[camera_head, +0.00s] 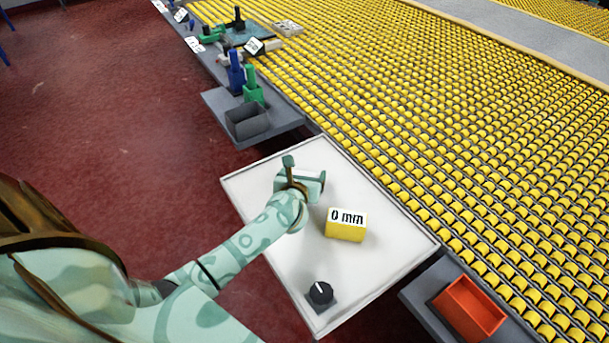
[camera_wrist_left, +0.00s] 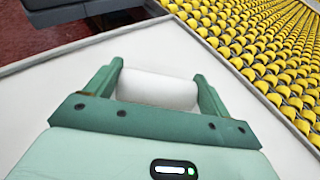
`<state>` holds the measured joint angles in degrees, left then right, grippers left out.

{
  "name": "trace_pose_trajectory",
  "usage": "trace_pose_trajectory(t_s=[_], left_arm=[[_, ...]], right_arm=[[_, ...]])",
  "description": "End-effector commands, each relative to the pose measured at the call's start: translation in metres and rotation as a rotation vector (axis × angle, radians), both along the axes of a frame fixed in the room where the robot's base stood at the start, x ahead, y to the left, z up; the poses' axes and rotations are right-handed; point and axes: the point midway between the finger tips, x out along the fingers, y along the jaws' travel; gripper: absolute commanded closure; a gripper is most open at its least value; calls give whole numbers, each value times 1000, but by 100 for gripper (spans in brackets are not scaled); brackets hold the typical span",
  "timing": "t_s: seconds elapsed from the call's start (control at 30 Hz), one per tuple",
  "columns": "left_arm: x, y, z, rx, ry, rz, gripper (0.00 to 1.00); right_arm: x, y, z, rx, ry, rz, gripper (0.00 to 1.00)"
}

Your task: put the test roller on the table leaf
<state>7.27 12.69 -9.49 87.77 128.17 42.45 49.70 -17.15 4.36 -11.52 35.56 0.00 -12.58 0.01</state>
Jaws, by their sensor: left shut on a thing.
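The test roller, a plain white cylinder (camera_wrist_left: 157,90), sits between the two green fingers of my left gripper (camera_wrist_left: 157,92) in the left wrist view. The gripper is shut on it. In the head view my left gripper (camera_head: 304,175) is over the far part of the table leaf, a white panel (camera_head: 268,178) with a raised rim. The leaf's white surface also fills much of the left wrist view (camera_wrist_left: 50,100). I cannot tell whether the roller touches the leaf or hangs just above it. My right gripper is not in view.
A yellow block marked "0 mm" (camera_head: 346,231) and a black knob (camera_head: 320,293) are on the leaf, nearer me. A grey shelf (camera_head: 225,103) with a bin lies beyond; an orange tray (camera_head: 470,307) is at lower right. Yellow rollers (camera_head: 450,130) border the leaf's right side.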

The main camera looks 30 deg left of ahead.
Motion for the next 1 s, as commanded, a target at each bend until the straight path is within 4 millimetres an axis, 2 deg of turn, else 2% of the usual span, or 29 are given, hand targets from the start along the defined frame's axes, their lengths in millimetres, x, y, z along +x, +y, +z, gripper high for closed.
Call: trace_pose_trajectory(t_s=[0.2, 0.23, 0.3, 0.63, 0.77, 1.0], left_arm=[[0, 0, -3, 0, 0, 0, 43], [0, 0, -4, 0, 1, 0, 16], [0, 0, -2, 0, 0, 0, 0], [-5, -3, 5, 0, 0, -1, 0], [-26, -11, 15, -4, 0, -1, 0], [-75, -31, 37, -1, 1, -2, 0]], right_arm=[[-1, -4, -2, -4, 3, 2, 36], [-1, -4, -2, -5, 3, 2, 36], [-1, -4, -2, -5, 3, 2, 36], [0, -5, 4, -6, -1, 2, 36], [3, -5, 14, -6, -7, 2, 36], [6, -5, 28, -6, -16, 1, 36]])
